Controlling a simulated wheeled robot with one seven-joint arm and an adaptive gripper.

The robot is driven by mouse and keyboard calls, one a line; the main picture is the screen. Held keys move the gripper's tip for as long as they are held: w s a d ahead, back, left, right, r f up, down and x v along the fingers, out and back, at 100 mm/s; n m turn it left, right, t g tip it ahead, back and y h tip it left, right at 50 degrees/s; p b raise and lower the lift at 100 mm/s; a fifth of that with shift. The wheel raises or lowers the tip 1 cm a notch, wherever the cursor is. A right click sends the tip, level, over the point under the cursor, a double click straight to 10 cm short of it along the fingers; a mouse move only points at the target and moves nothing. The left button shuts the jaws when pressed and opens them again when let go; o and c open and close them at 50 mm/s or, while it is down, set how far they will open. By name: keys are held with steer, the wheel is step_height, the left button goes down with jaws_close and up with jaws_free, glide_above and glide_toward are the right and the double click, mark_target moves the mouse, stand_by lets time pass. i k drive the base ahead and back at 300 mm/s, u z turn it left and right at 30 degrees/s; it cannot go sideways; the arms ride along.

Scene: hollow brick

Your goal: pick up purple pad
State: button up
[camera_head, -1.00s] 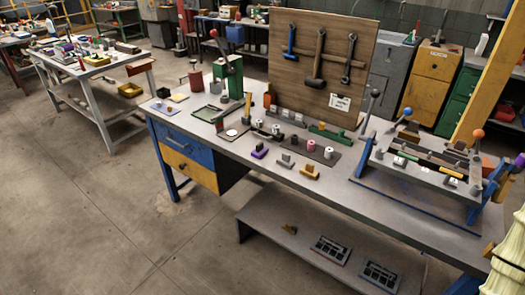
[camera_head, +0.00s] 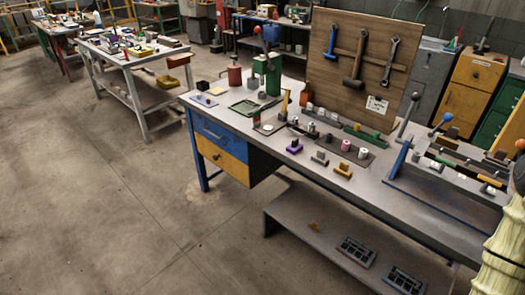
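A small purple piece (camera_head: 294,147) with a dark upright part lies on the grey top of the workbench (camera_head: 375,190), near its front edge. It looks like the purple pad, but it is too small to make out fully.
A green press (camera_head: 267,75) and an upright wooden tool board (camera_head: 352,60) stand behind. A lever fixture (camera_head: 440,165) fills the bench's right end. A low shelf (camera_head: 330,240) juts out below. Open floor (camera_head: 110,200) lies at the left front.

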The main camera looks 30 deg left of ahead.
mark_target(294, 147)
steer(key=u, duration=0.35)
steer(key=k, duration=0.45)
steer(key=u, duration=1.3)
steer(key=i, duration=1.1)
steer(key=z, duration=0.3)
